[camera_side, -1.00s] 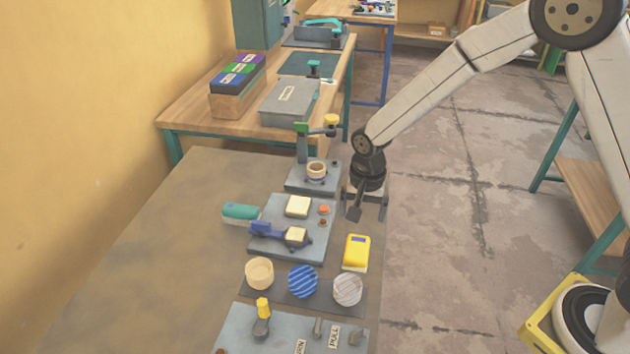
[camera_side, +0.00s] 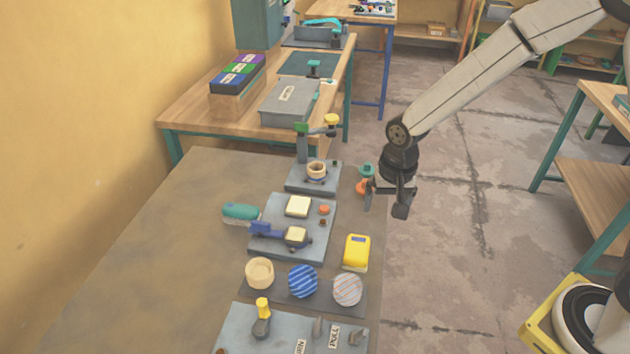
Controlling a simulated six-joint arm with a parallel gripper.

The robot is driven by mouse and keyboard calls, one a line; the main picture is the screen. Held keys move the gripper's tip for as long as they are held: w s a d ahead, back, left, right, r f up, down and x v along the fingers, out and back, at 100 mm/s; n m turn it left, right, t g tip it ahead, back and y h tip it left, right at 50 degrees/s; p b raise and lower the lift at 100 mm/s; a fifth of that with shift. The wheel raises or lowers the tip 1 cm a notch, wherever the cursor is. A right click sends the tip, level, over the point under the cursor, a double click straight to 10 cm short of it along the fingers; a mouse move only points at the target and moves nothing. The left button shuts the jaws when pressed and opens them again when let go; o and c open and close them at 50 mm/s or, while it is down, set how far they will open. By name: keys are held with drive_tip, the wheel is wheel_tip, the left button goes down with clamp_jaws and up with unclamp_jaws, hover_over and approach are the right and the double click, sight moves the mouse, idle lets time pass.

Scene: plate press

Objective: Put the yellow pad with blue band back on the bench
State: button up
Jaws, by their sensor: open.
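A round pale yellow pad (camera_side: 316,170) with what looks like a dark blue band low on its side sits on the grey press stand (camera_side: 300,184) at the back of the near bench (camera_side: 165,235). The stand has a post with a green top and an arm with a yellow knob (camera_side: 331,119), which is swung to the right of the pad. My gripper (camera_side: 385,205) is open and empty, fingers pointing down. It is to the right of the press, by the bench's right edge, apart from the pad.
Teal and orange pieces (camera_side: 366,170) stand just left of my gripper. Nearer are a grey fixture plate (camera_side: 262,243), a yellow device (camera_side: 356,252) and three round pieces on a dark mat (camera_side: 325,302). The bench's left side is clear.

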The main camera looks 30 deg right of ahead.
drive_tip(key=s+d+r+n+t, duration=0.1)
drive_tip(key=s+d+r+n, duration=0.1)
drive_tip(key=s, duration=0.3)
drive_tip(key=s+d+r+n, duration=0.2)
drive_tip(key=s+d+n, duration=0.1)
drive_tip(key=s+n, duration=0.1)
drive_tip(key=shift+s+d+t, duration=0.3)
drive_tip(key=shift+s+t, duration=0.1)
drive_tip(key=shift+s, duration=0.45)
